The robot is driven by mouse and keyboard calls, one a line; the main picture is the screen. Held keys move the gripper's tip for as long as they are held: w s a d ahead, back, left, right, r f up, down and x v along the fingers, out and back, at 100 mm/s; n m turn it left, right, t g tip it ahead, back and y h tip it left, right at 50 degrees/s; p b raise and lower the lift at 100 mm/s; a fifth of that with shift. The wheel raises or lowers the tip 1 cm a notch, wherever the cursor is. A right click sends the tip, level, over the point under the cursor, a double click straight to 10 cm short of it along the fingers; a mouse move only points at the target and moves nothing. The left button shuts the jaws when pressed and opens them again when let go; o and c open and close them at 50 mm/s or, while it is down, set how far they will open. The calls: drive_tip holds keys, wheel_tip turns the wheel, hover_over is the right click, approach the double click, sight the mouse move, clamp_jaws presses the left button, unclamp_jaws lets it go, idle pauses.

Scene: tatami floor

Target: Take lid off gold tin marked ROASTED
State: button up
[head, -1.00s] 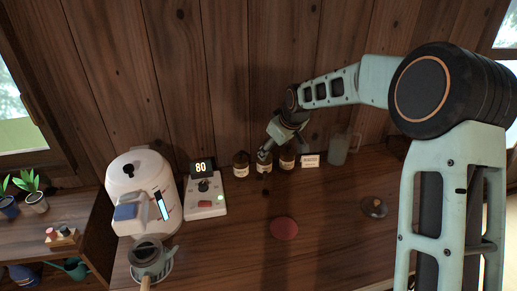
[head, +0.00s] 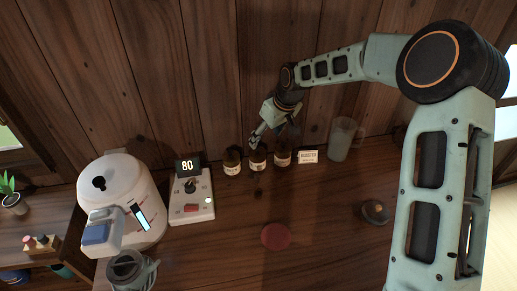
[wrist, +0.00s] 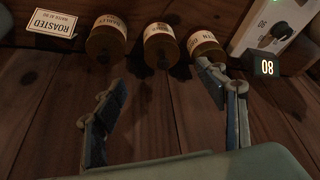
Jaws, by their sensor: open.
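Three small brownish-gold tins with pale labels stand in a row at the back of the counter: left (head: 232,162), middle (head: 257,161) and right (head: 282,157). In the wrist view they hang upside down, the right one (wrist: 106,42) nearest a white card (wrist: 52,24) reading ROASTED, then the middle one (wrist: 160,48) and the left one (wrist: 206,48). I cannot read ROASTED on any tin. The card also shows in the head view (head: 308,156). My gripper (head: 267,136) is open and empty, just above the tins; its fingers (wrist: 164,108) are spread apart.
A white dispenser (head: 120,200) and a control box (head: 192,202) showing 80 stand left of the tins. A clear jug (head: 342,138) stands to the right. A red disc (head: 276,236) and a small dark bowl (head: 376,211) lie in front. The wooden wall is close behind.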

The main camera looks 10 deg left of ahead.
sight(259, 148)
drive_tip(key=p+x, duration=0.1)
drive_tip(key=x, duration=0.7)
drive_tip(key=shift+s+a+f, duration=0.1)
drive_tip(key=shift+s+a, duration=0.05)
drive_tip(key=shift+a, duration=0.05)
drive_tip(key=c, duration=1)
